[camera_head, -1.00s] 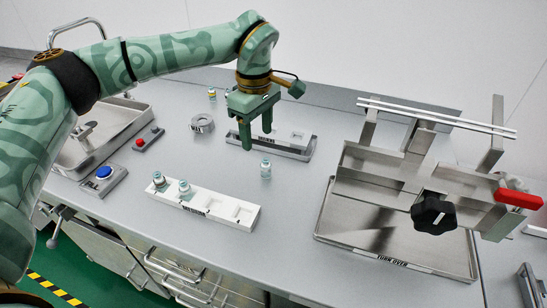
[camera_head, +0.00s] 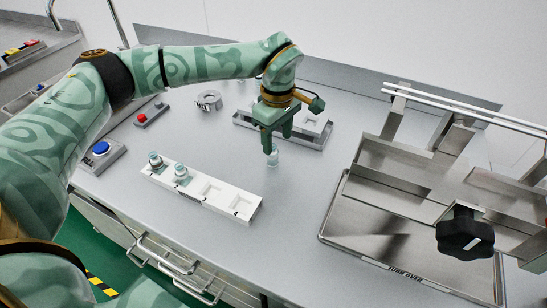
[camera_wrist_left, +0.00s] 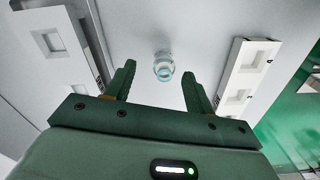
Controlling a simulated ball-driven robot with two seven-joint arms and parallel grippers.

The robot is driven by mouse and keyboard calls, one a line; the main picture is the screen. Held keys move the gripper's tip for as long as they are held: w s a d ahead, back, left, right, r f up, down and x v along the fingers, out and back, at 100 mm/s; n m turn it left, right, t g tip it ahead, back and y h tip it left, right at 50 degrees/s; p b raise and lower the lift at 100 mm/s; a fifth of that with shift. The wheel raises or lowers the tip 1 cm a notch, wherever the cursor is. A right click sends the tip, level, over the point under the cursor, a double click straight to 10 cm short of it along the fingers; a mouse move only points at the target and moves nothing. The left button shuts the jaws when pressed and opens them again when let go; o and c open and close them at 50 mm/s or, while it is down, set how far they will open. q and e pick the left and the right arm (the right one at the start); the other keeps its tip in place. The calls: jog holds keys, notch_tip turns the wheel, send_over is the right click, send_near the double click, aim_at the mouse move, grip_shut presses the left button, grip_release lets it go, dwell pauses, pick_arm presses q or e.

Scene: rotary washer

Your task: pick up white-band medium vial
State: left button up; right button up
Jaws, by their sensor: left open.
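A small clear vial (camera_head: 273,158) with a pale top stands alone and upright on the grey bench; its band colour is too small to tell. My left gripper (camera_head: 277,142) is open, pointing down just above and behind this vial, one finger partly overlapping it in the head view. In the left wrist view the vial (camera_wrist_left: 163,68) appears in the gap between the spread, empty fingertips (camera_wrist_left: 159,72), a little beyond them. Two capped vials, one (camera_head: 155,160) and another (camera_head: 181,172), sit in the left pockets of a white rack (camera_head: 217,200). My right gripper is out of view.
A grey rack (camera_head: 310,130) lies behind the gripper, with a grey ring (camera_head: 209,100) to its left. Blue (camera_head: 101,149) and red (camera_head: 141,117) buttons are at left. A metal fixture with a black knob (camera_head: 465,234) and tray stands at right.

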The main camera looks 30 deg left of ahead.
pick_arm(q)
jog(key=f, duration=0.1)
jog(key=f+b, duration=0.1)
jog(key=f, duration=0.1)
jog(key=a+f, duration=0.1)
jog(key=shift+s+f+b, duration=0.35)
jog(key=shift+b, duration=0.05)
jog(key=shift+f, duration=0.3)
jog(key=shift+w+r, duration=0.1)
jog(key=c, duration=1)
